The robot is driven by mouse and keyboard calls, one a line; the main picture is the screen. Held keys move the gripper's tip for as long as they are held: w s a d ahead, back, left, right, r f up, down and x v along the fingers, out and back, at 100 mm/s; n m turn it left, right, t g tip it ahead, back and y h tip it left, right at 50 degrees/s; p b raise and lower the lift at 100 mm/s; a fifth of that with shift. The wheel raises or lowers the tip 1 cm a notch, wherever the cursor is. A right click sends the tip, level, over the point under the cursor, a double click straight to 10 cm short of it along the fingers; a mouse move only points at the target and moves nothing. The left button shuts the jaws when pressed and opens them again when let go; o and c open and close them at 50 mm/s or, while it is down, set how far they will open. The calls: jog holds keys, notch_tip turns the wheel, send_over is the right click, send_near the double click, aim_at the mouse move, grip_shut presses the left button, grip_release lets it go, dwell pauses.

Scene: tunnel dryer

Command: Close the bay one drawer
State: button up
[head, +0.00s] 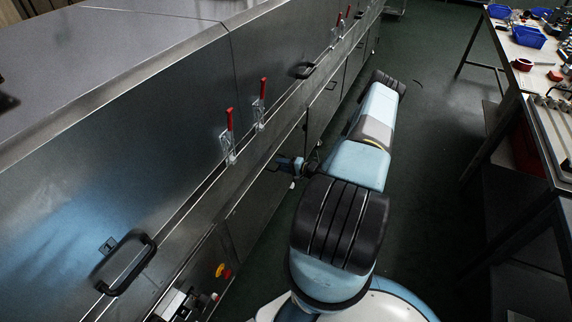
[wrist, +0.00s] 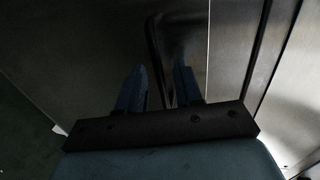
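My gripper (head: 287,163) is low beside the dryer's metal front in the head view, beyond the bulk of my arm. In the wrist view my gripper (wrist: 160,75) shows two blue fingers apart, with a visible gap. A dark bar handle (wrist: 155,45) on a metal panel (wrist: 110,35) runs down between the fingers; I cannot tell whether either finger touches it. Which panel is the bay one drawer, and how far it stands out, I cannot tell; the wrist view is dark.
The dryer (head: 130,130) fills the left, with red-handled clamps (head: 229,120) and a black handle (head: 125,264). Workbenches with a blue bin (head: 528,37) stand at the right. Green floor (head: 430,120) lies clear between.

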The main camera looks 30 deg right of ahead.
jog(key=v, duration=1.3)
jog(key=shift+s+d, duration=0.2)
jog(key=shift+s, duration=0.1)
jog(key=w+a+r+n+g+y, duration=0.1)
jog(key=a+r+n+g, duration=0.15)
jog(key=r, duration=0.85)
jog(key=w+a+r+n+g, duration=0.2)
jog(key=a+r+g, duration=0.15)
jog(key=r, duration=0.65)
jog(key=w+a+r+n+g+y, duration=0.1)
jog(key=a+r+n+g, duration=0.2)
jog(key=r, duration=0.8)
jog(key=s+a+r+n+g+h, duration=0.2)
jog(key=s+a+r+h, duration=0.25)
jog(key=a+r, duration=0.85)
jog(key=s+a+r+n+t+h, duration=0.1)
jog(key=s+a+r+h, duration=0.2)
jog(key=s+r, duration=0.6)
jog(key=s+a+r+n+t+h, duration=0.1)
jog(key=s+a+r+t+h, duration=0.1)
jog(key=s+r, duration=0.8)
jog(key=s+a+h, duration=0.1)
jog(key=s+a, duration=0.1)
jog(key=s, duration=0.2)
jog(key=shift+a+r+t, duration=0.3)
jog(key=shift+a, duration=0.05)
